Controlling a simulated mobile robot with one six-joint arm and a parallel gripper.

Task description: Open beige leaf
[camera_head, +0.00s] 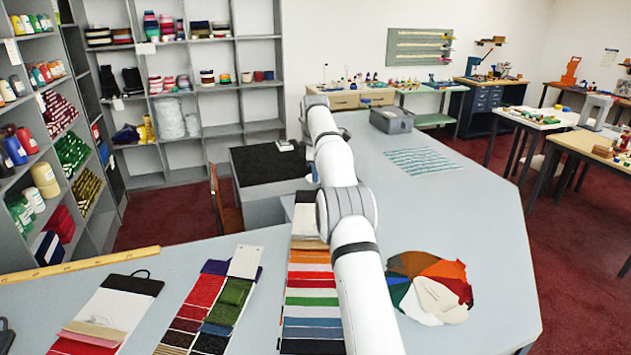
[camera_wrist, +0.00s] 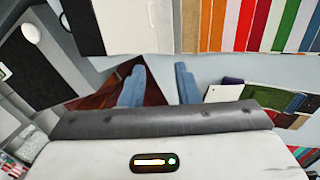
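A long swatch card of coloured leaves (camera_head: 313,285) lies on the grey counter, partly hidden behind my arm. Its tan-beige leaf (camera_head: 309,244) lies flat between the card's pale panel and the orange leaf. In the wrist view the same tan-beige leaf (camera_wrist: 189,28) stands at the top, right of the white panel (camera_wrist: 122,28). My gripper (camera_wrist: 159,84) has its two blue fingers apart with nothing between them. The fingertips appear below the card's edge in the wrist view, touching no leaf that I can see. In the head view my arm hides the gripper.
Another swatch card (camera_head: 216,307) and a white-and-black card (camera_head: 110,312) lie left of it. A fan of coloured pieces (camera_head: 430,285) lies right of my arm. A wooden ruler (camera_head: 80,265) lies along the counter edge.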

